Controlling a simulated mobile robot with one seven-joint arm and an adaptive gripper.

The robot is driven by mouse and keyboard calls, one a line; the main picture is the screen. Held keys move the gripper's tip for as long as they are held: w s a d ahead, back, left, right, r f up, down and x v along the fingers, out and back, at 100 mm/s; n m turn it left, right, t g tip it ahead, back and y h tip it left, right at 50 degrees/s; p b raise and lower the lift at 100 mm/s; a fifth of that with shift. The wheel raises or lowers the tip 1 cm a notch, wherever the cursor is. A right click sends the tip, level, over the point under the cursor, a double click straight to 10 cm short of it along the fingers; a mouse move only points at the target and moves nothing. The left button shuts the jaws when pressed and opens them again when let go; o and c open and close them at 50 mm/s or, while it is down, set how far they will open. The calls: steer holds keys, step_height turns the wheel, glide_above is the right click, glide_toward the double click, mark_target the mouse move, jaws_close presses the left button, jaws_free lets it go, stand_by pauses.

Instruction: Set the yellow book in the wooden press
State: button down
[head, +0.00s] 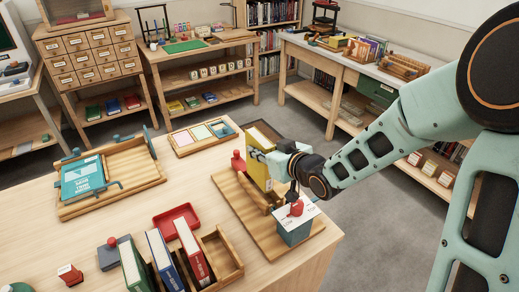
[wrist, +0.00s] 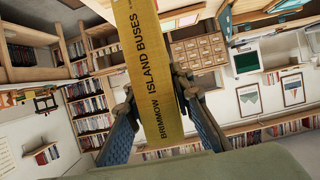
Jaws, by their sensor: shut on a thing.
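The yellow book (head: 256,172) stands roughly upright in my gripper (head: 266,156). The book is at the far half of this base. I cannot tell whether its lower edge touches the wood, as a wooden bar and my gripper hide part of it.
A teal block with a white card (head: 295,232) and a red knob is at the near end of the base. Upright books (head: 160,258), a red tray (head: 177,218) and a wooden cradle with a teal book (head: 83,180) are to the left.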

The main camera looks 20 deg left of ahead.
stand_by(0.7)
step_height(320, 180, down, 3)
steer(key=b, duration=0.4)
steer(key=shift+f, duration=0.1)
steer(key=shift+w+d, duration=0.15)
steer(key=shift+d, duration=0.1)
stand_by(0.4)
